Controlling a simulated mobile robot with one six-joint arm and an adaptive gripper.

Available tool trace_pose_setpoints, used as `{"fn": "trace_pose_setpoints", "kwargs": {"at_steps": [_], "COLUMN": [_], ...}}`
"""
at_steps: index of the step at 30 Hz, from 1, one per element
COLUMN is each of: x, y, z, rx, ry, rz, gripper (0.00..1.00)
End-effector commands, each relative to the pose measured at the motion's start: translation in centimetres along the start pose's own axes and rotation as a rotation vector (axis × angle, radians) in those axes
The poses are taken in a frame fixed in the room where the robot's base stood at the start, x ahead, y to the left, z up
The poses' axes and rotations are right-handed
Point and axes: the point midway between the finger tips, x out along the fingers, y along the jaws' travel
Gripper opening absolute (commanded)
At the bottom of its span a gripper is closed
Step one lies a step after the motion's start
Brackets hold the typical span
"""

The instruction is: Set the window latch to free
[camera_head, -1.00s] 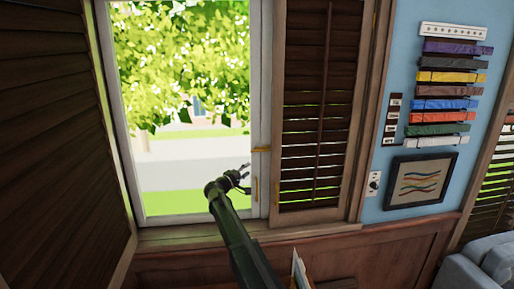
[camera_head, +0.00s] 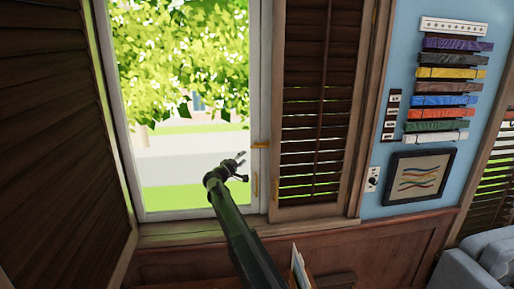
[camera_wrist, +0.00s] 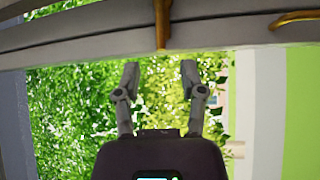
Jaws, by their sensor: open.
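The window latch is a small brass bar (camera_head: 260,145) on the white right-hand frame of the window (camera_head: 255,100). It lies level across the frame in the head view. In the wrist view the latch (camera_wrist: 162,24) is at top centre, pointing toward my gripper. My gripper (camera_head: 242,167) is in front of the glass, left of and a little below the latch. In the wrist view my gripper (camera_wrist: 160,75) has its two fingers apart, with nothing between them. The latch lines up with the gap, beyond the fingertips, and appears untouched.
A vertical brass handle (camera_head: 256,187) is on the same frame below the latch; it also shows in the wrist view (camera_wrist: 296,18). Dark shutters stand at left (camera_head: 55,140) and right (camera_head: 315,110). A wooden sill (camera_head: 180,233) runs below.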

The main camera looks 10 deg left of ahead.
Motion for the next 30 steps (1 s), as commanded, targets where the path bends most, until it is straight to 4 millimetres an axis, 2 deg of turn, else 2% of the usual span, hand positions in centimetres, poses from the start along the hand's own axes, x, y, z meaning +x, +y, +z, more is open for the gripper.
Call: {"fn": "trace_pose_setpoints", "kwargs": {"at_steps": [12, 18, 24, 30], "x": [6.6, 9.2, 10.7, 11.0], "y": [0.1, 0.0, 0.0, 0.0], "z": [-0.2, -0.2, -0.1, -0.1], "rx": [0.000, -0.001, 0.000, 0.000], "ry": [-0.001, 0.001, 0.001, 0.002], "rz": [0.000, 0.000, 0.000, 0.000], "gripper": [0.52, 0.52, 0.52, 0.52]}}
